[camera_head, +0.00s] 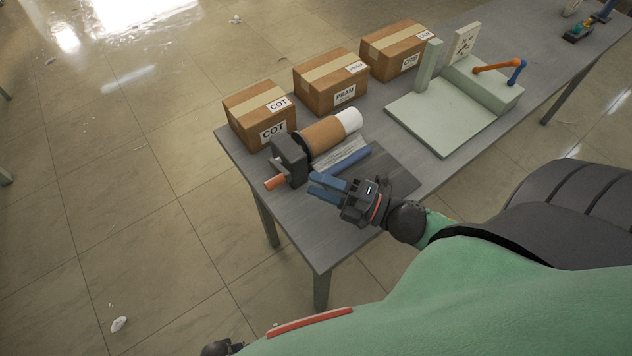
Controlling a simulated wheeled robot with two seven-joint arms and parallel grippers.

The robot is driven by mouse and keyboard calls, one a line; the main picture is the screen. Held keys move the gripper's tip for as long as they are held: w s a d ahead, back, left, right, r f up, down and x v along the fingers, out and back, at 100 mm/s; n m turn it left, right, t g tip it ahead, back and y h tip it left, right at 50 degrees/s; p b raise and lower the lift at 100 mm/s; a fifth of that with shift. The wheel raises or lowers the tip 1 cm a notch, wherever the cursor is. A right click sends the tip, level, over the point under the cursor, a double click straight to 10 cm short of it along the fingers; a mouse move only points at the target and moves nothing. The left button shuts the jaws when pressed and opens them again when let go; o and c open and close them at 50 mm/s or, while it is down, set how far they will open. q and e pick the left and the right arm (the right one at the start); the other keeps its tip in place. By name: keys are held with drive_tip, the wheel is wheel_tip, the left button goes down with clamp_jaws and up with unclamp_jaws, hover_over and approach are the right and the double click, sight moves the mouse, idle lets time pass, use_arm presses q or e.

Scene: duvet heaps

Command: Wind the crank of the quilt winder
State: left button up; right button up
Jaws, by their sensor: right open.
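The quilt winder stands near the table's left end, with a dark block (290,158) and a tan roll (323,135) with a white end. Its crank has an orange handle (275,183) that sticks out at the lower left of the block. My right gripper (314,186) has blue fingers that are open and empty. They point left, a little right of the crank handle and apart from it in the picture. How high they are above the table I cannot tell. My left gripper's fingers are not in view.
Several things share the grey table (345,235): cartons marked COT (262,117) and PRAM (330,82), another carton (398,50), a blue bar (343,160) beside the roll, and a pale green device (440,118) with an orange and blue arm. The near left corner is bare.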

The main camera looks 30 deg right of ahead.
drive_tip(key=shift+s+d, duration=0.1)
drive_tip(key=shift+s, duration=0.2)
